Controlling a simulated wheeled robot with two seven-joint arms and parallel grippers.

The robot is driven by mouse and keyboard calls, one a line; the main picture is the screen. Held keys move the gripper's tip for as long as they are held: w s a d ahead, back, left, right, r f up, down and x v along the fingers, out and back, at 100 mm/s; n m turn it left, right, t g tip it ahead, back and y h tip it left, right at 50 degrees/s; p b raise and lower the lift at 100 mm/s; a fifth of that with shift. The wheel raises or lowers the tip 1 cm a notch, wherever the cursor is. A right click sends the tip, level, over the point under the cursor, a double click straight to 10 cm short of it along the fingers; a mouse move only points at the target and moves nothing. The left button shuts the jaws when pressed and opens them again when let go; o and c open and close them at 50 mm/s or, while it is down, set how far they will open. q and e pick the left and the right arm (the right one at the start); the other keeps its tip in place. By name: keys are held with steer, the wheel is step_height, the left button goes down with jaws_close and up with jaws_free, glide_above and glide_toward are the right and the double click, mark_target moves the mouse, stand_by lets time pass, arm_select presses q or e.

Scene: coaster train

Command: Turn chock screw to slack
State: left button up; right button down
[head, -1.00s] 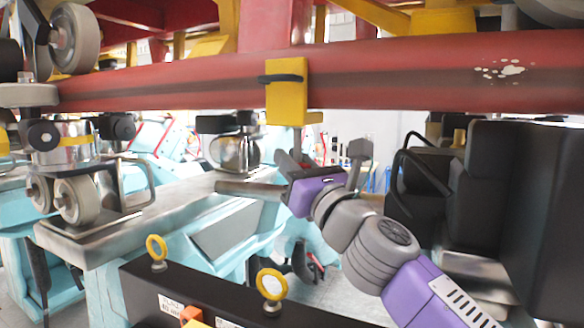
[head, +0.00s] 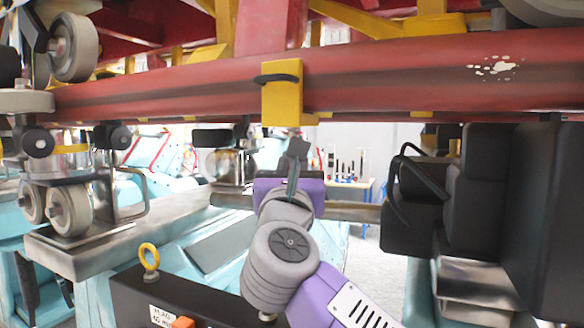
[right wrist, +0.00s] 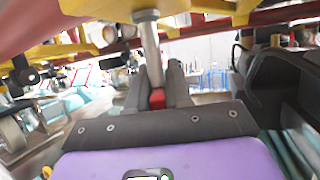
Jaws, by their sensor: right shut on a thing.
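In the right wrist view a grey screw shaft (right wrist: 149,50) comes down from above to between my right fingers. My right gripper (right wrist: 158,90), purple-bodied, is shut on the screw's lower end, where a small red part (right wrist: 157,98) shows between the fingers. In the head view it is below the chock, and my wrist hides most of the screw and grip. My left gripper is not in view.
Black boxy parts (head: 490,190) stand close on the right. Wheels (head: 70,207) hang at the left. A grey bar (head: 355,210) shows behind my right gripper.

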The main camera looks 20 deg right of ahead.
steer(key=shift+s+d+m+g+h+p, duration=0.1)
steer(key=shift+m+g+h+p, duration=0.1)
steer(key=shift+m+g+h, duration=0.95)
steer(key=shift+d+m+g+h+p, duration=0.1)
steer(key=shift+m+g+h+p, duration=0.1)
steer(key=shift+m+g+h, duration=0.9)
steer(key=shift+n+g+h, duration=0.25)
steer(key=shift+g+h, duration=0.1)
steer(key=shift+h, duration=0.4)
steer(key=c, duration=1.2)
jaws_free()
steer(key=shift+d, duration=0.1)
steer(key=shift+o, duration=0.2)
steer(key=b+v, duration=0.2)
steer(key=v, duration=0.5)
steer(key=shift+s, duration=0.2)
